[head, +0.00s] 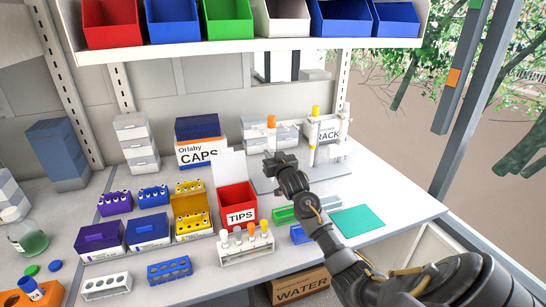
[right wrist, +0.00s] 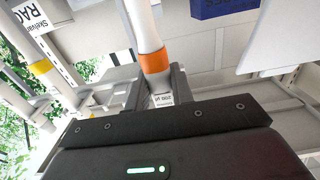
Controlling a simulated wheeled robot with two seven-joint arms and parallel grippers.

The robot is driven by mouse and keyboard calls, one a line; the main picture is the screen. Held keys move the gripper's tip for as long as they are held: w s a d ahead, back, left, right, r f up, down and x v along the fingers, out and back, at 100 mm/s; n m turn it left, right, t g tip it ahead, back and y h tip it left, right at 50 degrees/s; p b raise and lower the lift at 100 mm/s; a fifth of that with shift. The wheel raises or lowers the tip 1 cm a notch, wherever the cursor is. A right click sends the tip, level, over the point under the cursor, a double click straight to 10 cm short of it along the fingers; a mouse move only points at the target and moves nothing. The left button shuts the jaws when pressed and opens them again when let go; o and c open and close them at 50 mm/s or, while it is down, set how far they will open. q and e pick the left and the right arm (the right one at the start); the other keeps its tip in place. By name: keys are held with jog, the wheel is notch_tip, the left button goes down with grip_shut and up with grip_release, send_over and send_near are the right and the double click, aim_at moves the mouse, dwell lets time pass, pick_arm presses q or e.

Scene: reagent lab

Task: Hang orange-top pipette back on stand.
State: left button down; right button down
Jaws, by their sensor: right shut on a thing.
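The orange-top pipette (head: 271,135) is upright in the head view, its orange top up and its lower part hidden behind my right gripper (head: 280,160). In the right wrist view the white pipette with its orange band (right wrist: 154,61) stands between the fingers of my right gripper (right wrist: 160,88), which is shut on it. The white pipette stand (head: 331,152) is to the right of the held pipette, with a yellow-top pipette (head: 314,122) on it. A gap separates the held pipette from the stand's post. My left gripper is not in view.
A red TIPS box (head: 238,206) stands left of my right arm. A CAPS box (head: 198,151) is behind it. A tube rack (head: 246,252) and a teal mat (head: 357,220) lie nearer the front. Bins line the shelf (head: 240,48) above.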

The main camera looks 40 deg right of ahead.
jog(key=shift+w, duration=0.15)
jog(key=shift+w+d, duration=0.2)
jog(key=shift+w, duration=0.35)
jog(key=shift+w+b, duration=0.1)
jog(key=shift+b, duration=0.2)
jog(key=shift+w+d, duration=0.3)
jog(key=shift+w, duration=0.3)
jog(key=shift+w+b, duration=0.2)
jog(key=shift+b, duration=0.2)
jog(key=shift+w+d, duration=0.25)
jog(key=shift+w, duration=0.25)
jog(key=shift+w+b, duration=0.2)
jog(key=shift+b, duration=0.15)
